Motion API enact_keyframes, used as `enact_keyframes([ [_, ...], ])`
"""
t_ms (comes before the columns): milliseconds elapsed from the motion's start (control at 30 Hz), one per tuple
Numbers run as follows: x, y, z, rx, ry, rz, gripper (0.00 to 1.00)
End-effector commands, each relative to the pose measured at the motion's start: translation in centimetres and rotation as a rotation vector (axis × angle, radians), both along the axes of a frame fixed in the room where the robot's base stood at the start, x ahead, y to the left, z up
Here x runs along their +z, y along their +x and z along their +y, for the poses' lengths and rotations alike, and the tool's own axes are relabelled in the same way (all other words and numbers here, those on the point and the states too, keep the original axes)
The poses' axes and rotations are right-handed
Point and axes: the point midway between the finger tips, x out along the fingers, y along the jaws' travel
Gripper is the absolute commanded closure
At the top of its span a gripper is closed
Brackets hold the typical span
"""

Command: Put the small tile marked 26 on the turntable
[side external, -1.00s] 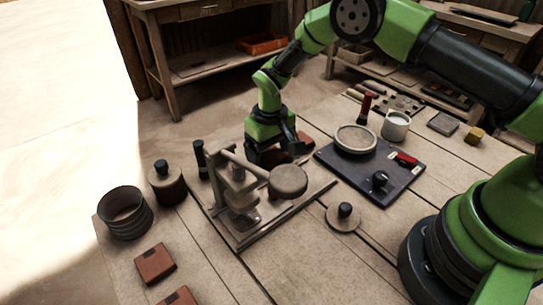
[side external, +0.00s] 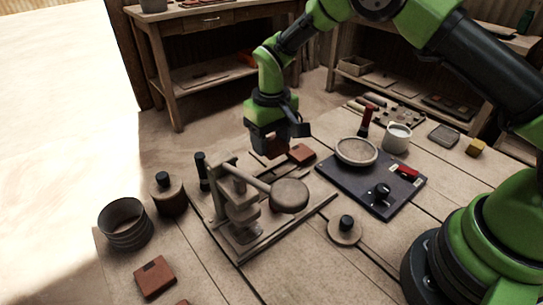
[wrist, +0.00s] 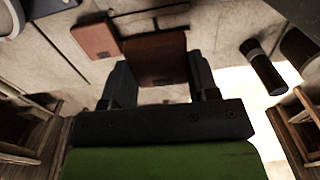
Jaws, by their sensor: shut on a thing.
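My gripper (side external: 276,146) is shut on a reddish-brown tile (side external: 272,150), held above the table behind the press. In the wrist view the same tile (wrist: 155,55) sits between the two fingers (wrist: 160,80). A second reddish-brown tile (side external: 302,154) lies on the table just right of and below the gripper. The turntable appears to be the round, pale-topped disc (side external: 356,151) on a dark board, to the right of my gripper. Nothing lies on it.
The press (side external: 240,200) with its round-ended lever stands in front of my gripper. The dark board (side external: 350,182) carries a black knob and a red switch. A white mug (side external: 397,138) and a red-handled tool (side external: 365,122) stand behind the disc. Another tile (side external: 155,277) lies front left.

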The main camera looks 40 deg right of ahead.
Motion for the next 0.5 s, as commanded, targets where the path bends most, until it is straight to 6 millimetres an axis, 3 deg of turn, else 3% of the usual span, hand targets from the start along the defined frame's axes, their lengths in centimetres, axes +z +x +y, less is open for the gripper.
enact_keyframes([
  [100, 2.1, 0.1, 0.0, 0.0, 0.001, -0.004, 0.7],
  [300, 3.7, -0.1, -0.5, -0.001, 0.0, -0.001, 0.7],
  [367, 4.0, -0.2, -1.6, -0.004, 0.0, -0.001, 0.7],
  [500, 4.9, -1.5, -6.4, -0.012, 0.0, 0.001, 0.7],
])
